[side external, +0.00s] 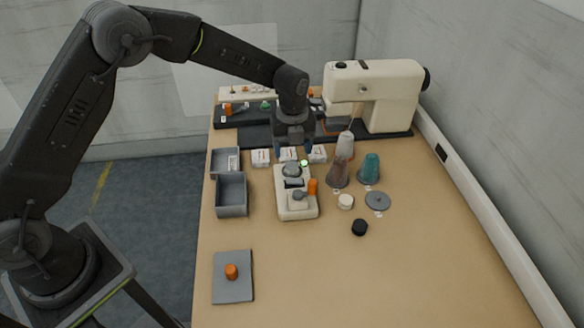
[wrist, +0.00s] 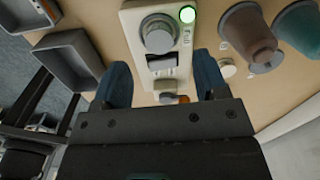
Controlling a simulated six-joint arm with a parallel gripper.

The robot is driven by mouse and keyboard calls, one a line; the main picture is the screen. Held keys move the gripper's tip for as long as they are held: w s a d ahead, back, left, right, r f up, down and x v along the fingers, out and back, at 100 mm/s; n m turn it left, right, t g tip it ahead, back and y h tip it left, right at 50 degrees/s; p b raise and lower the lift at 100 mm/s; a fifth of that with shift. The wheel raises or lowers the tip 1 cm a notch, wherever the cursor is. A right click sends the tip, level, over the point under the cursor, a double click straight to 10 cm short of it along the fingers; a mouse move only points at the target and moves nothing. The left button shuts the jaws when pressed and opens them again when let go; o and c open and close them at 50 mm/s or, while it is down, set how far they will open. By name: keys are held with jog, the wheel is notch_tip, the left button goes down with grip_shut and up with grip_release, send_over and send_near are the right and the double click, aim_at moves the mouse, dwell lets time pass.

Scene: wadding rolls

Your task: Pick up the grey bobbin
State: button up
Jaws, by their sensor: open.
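A white device (side external: 296,207) stands mid-table with a lit green lamp at its far end. A grey round piece (side external: 291,169), which looks like the grey bobbin, sits upright on its far part; it also shows in the wrist view (wrist: 158,34) beside the lamp. A dark slot and a smaller grey part (side external: 299,195) lie nearer on the device, with an orange piece (side external: 312,186) at its right side. My gripper (side external: 294,149) points down above the device's far end. In the wrist view its fingers (wrist: 162,80) are apart, with nothing held between them.
Grey bins (side external: 231,208) stand left of the device. Thread cones (side external: 338,174), a white cap (side external: 345,202), a grey disc (side external: 378,201) and a black cap (side external: 359,228) are on the right. A sewing machine (side external: 390,95) stands behind. The front right of the table is clear.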

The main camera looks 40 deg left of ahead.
aim_at(292, 165)
jog(key=shift+s+f, duration=0.1)
jog(key=shift+f, duration=2.55)
jog(key=shift+c, duration=0.4)
jog(key=c, duration=0.9)
